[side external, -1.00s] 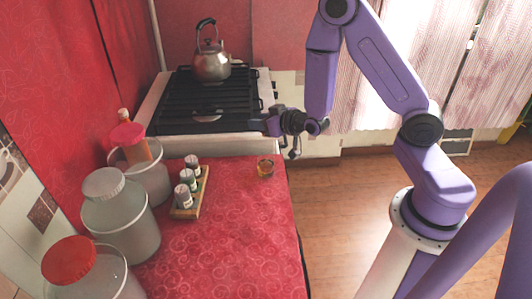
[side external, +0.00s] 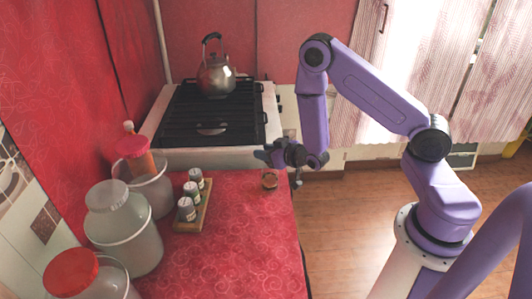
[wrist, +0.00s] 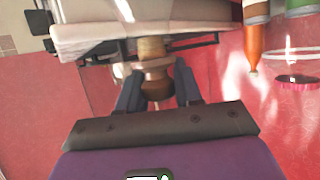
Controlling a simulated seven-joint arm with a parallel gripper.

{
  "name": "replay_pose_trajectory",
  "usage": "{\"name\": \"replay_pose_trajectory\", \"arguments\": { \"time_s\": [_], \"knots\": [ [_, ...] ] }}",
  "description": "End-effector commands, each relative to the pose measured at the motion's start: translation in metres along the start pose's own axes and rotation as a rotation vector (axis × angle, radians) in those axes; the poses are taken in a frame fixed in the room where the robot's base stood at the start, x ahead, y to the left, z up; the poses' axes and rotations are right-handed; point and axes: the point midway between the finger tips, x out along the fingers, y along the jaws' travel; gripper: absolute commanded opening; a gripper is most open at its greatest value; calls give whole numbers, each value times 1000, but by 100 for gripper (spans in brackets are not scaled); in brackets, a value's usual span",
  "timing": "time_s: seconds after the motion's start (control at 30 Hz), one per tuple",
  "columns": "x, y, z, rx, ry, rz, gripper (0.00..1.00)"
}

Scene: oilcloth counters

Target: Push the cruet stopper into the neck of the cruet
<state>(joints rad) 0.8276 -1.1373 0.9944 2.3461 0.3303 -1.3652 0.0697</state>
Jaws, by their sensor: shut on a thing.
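In the wrist view my gripper (wrist: 157,88) has one finger on each side of a brown, rounded piece, which I take to be the cruet stopper (wrist: 157,86). A tan piece with a darker band lies in line with it, farther up the picture. I cannot tell whether the stopper touches the cruet's neck. The stopper is too small to make out in the side view.
A wooden rack (side external: 199,219) with several small jars stands left of the cruet. Larger lidded containers (side external: 124,232) line the left wall. The stove (side external: 210,125) with a kettle (side external: 215,76) is behind. The front of the red counter (side external: 235,250) is clear.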

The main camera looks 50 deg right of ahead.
Motion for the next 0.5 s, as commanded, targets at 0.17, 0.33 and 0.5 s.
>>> {"name": "replay_pose_trajectory", "arguments": {
  "time_s": [0.17,0.33,0.5],
  "knots": [
    [1,0,3,0,1,-1,6],
    [1,0,3,0,1,0,6],
    [2,0,6,0,1,0,47]
  ]
}}
